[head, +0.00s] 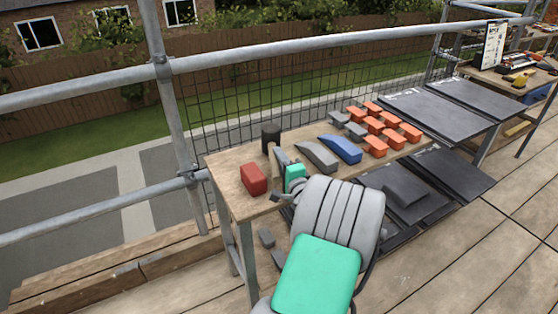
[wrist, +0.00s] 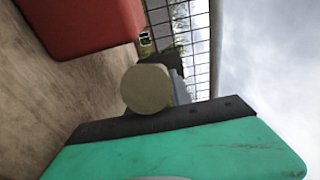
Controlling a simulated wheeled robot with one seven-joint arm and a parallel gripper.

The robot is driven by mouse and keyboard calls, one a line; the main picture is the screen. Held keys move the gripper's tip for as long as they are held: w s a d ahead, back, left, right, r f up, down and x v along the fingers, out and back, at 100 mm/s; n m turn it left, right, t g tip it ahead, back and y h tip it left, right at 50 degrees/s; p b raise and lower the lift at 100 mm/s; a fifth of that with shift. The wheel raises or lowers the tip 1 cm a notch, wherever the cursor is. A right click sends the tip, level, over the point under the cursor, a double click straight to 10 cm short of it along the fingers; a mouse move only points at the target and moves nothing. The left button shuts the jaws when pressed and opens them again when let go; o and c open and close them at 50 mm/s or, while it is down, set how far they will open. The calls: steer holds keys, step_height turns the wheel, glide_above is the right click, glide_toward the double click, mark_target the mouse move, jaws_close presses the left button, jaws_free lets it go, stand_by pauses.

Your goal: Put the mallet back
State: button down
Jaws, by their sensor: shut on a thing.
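The wrist view shows the round tan handle end (wrist: 147,88) facing the camera against the dark edge of a green finger. A dark shape behind it is probably the head. My gripper hides most of the handle. I cannot tell whether the mallet touches the bench.
A red block (head: 254,179) stands close on the left, also large in the wrist view (wrist: 80,22). Right of my gripper lie a grey wedge (head: 317,155), a blue wedge (head: 345,149) and several orange and grey blocks. Scaffold rails and mesh run behind the bench (head: 236,203).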

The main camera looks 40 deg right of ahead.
steer(key=shift+s+f, duration=0.15)
steer(key=shift+f, duration=0.45)
steer(key=c, duration=1.2)
jaws_free()
steer(key=shift+a+f+b, duration=0.2)
steer(key=shift+f+b, duration=0.1)
steer(key=shift+f, duration=0.15)
steer(key=shift+o, duration=0.2)
steer(key=shift+r, duration=0.1)
steer(key=shift+r+p, duration=0.35)
steer(key=shift+p, duration=0.1)
steer(key=shift+s+r, duration=0.15)
steer(key=shift+s, duration=0.1)
steer(key=v, duration=1.1)
steer(key=shift+r+p, duration=0.35)
steer(key=shift+r, duration=0.15)
